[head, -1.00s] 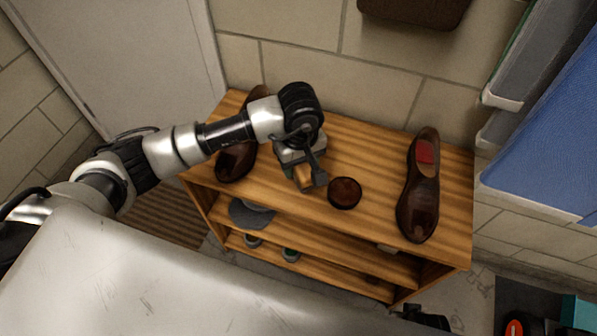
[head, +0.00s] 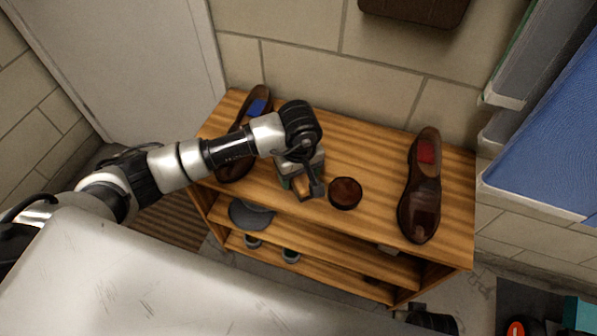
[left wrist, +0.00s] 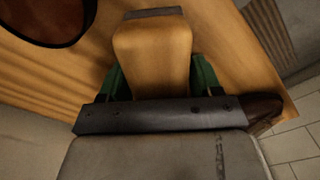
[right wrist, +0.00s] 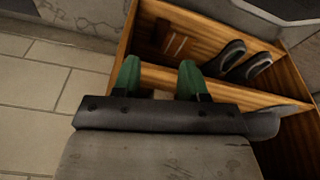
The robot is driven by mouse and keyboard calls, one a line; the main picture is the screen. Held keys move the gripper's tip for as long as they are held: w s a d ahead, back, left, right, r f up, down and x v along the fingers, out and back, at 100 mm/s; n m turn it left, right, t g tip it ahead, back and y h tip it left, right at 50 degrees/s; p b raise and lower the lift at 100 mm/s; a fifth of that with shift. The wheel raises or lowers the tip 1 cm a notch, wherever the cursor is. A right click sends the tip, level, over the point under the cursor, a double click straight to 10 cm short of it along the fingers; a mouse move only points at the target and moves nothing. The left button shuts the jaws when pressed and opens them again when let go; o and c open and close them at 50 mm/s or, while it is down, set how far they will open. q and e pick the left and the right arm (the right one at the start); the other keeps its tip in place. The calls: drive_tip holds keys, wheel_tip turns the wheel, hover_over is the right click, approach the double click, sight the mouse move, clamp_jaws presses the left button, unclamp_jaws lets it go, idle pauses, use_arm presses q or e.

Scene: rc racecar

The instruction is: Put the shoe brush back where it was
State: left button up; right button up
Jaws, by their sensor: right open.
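The shoe brush (head: 303,187) is a light wooden block over the top of the wooden shoe rack (head: 378,150), left of a round dark brown tin (head: 345,192). My left gripper (head: 302,178) comes from the left and is shut on the brush. In the left wrist view, the brush (left wrist: 152,58) sits between the green fingers (left wrist: 160,78), its far end dark grey. I cannot tell whether the brush touches the rack top. My right gripper (right wrist: 158,75) is open and empty in the right wrist view, in front of the lower shelves.
A brown shoe with a blue insole (head: 257,106) stands at the rack's left, partly behind my left arm. A brown shoe with a red insole (head: 421,190) stands at the right. Lower shelves hold a grey cap (head: 250,214) and other shoes (head: 290,255).

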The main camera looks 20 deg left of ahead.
use_arm(q)
drive_tip(key=shift+o, duration=0.7)
drive_tip(key=shift+r, duration=0.1)
wheel_tip(320, 180, up, 12)
drive_tip(key=p, duration=0.1)
use_arm(e)
drive_tip(key=f, duration=0.1)
drive_tip(key=s+f, duration=0.1)
drive_tip(key=f, duration=0.2)
drive_tip(key=shift+s+d+f, duration=0.15)
drive_tip(key=shift+s+f, duration=0.15)
drive_tip(key=shift+f, duration=0.05)
